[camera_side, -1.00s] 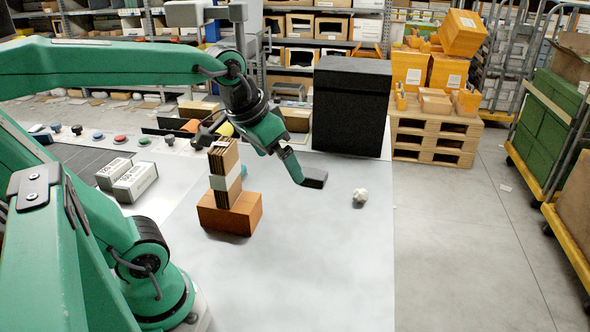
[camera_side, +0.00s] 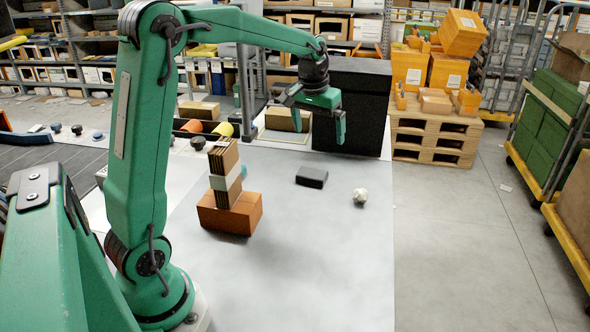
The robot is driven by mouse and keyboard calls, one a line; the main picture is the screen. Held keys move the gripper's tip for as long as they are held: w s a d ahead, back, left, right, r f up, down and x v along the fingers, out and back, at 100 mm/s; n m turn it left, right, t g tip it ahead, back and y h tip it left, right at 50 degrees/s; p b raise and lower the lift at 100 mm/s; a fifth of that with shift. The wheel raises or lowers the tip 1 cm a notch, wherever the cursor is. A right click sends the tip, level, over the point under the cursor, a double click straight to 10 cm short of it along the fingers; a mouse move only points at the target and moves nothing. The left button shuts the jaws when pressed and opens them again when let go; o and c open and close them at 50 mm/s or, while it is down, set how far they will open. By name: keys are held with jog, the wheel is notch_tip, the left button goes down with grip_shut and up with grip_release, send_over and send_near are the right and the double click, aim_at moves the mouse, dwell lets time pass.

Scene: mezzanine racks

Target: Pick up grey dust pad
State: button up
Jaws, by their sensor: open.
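The grey dust pad (camera_side: 312,177), a small dark grey block, lies flat on the pale work surface (camera_side: 310,260), right of the brown box stack. My gripper (camera_side: 319,134) is above and behind the pad in the picture, pointing down with its fingers spread. It is open, holds nothing and is clear of the pad.
A crumpled white ball (camera_side: 360,196) lies right of the pad. A bundle of brown cardboard (camera_side: 225,172) stands on an orange-brown box (camera_side: 231,213) at left. A large black box (camera_side: 360,105) stands behind. The front of the surface is clear.

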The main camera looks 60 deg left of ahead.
jog(key=w+a+f+n+g, duration=0.1)
jog(key=w+a+f+n, duration=0.1)
jog(key=w+a+f, duration=0.4)
jog(key=g, duration=0.1)
send_over(312, 174)
jog(key=shift+n+h, duration=0.3)
jog(key=shift+n, duration=0.1)
jog(key=f, duration=0.9)
jog(key=shift+a, duration=0.4)
jog(key=shift+f, duration=0.1)
jog(key=shift+d+f, duration=0.15)
jog(key=shift+f, duration=1.8)
jog(key=shift+d+f, duration=0.1)
jog(key=shift+f, duration=1.8)
jog(key=shift+c, duration=0.4)
jog(key=c, duration=0.7)
